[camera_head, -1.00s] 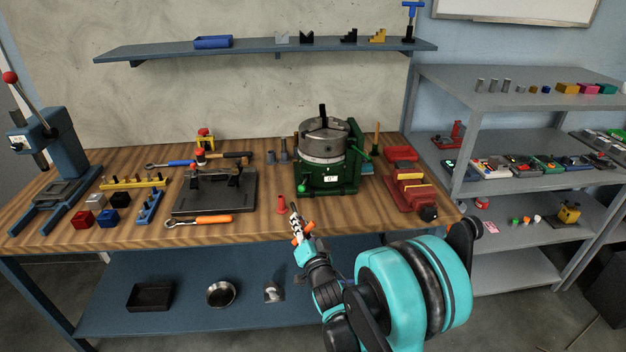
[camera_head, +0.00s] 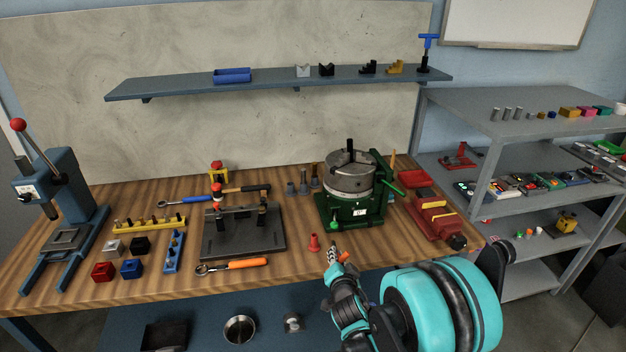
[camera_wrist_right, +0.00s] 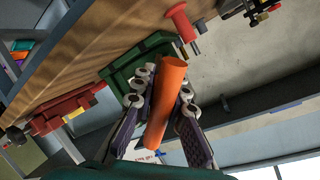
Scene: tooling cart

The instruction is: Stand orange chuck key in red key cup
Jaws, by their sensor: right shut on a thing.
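The red key cup (camera_head: 314,243) stands upright on the bench near the front edge, left of and slightly beyond the gripper. It also shows at the top of the wrist view (camera_wrist_right: 180,22), apart from the key. My left gripper is out of view.
A green-based chuck (camera_head: 352,210) stands behind the gripper, with a red vise (camera_head: 432,215) to its right. An orange-handled tool (camera_head: 247,263) and a dark fixture plate (camera_head: 245,240) lie to the left. Bare wood surrounds the cup.

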